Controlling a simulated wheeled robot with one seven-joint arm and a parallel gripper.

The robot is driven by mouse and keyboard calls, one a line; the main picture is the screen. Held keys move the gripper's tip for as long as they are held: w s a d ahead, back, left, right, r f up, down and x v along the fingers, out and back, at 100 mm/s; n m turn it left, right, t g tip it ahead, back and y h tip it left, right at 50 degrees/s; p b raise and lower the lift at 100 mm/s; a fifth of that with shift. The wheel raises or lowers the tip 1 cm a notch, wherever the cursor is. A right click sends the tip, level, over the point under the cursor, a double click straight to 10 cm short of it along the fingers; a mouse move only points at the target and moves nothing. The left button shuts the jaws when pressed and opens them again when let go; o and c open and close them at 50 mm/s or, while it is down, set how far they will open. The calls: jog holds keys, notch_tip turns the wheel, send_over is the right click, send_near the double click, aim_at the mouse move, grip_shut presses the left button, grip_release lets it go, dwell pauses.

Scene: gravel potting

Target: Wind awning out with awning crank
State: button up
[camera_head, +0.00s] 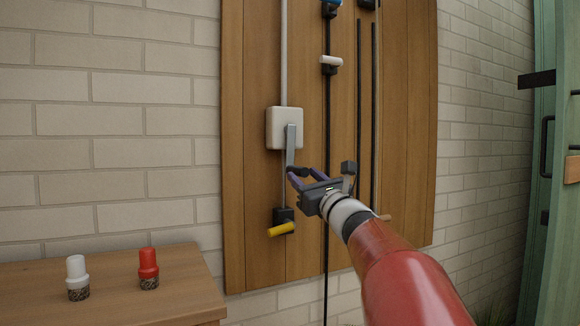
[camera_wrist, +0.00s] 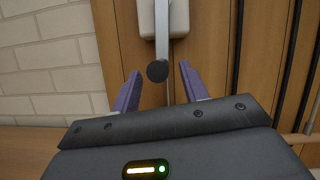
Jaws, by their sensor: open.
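The awning crank (camera_head: 290,140) is a flat grey arm hanging down from a white box (camera_head: 275,128) on a wooden wall panel. In the wrist view the crank arm (camera_wrist: 162,30) comes down from the top and ends in a dark round knob (camera_wrist: 157,71). My gripper (camera_head: 294,171) is open at the crank's lower end. In the wrist view its two purple fingers (camera_wrist: 160,68) stand on either side of the knob, with gaps on both sides. I cannot tell whether the knob is as deep as the fingertips.
A yellow handle (camera_head: 281,229) on a dark mount sits below the crank. A white handle (camera_head: 331,61) and dark vertical rods (camera_head: 360,100) are to its right. A wooden bench (camera_head: 120,280) at lower left bears a white bottle (camera_head: 77,275) and a red one (camera_head: 148,265). A green door (camera_head: 555,200) stands at right.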

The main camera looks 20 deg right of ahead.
aim_at(297, 169)
jog(key=shift+p+x, duration=0.45)
jog(key=shift+x, duration=1.8)
jog(key=shift+c, duration=0.4)
grip_shut()
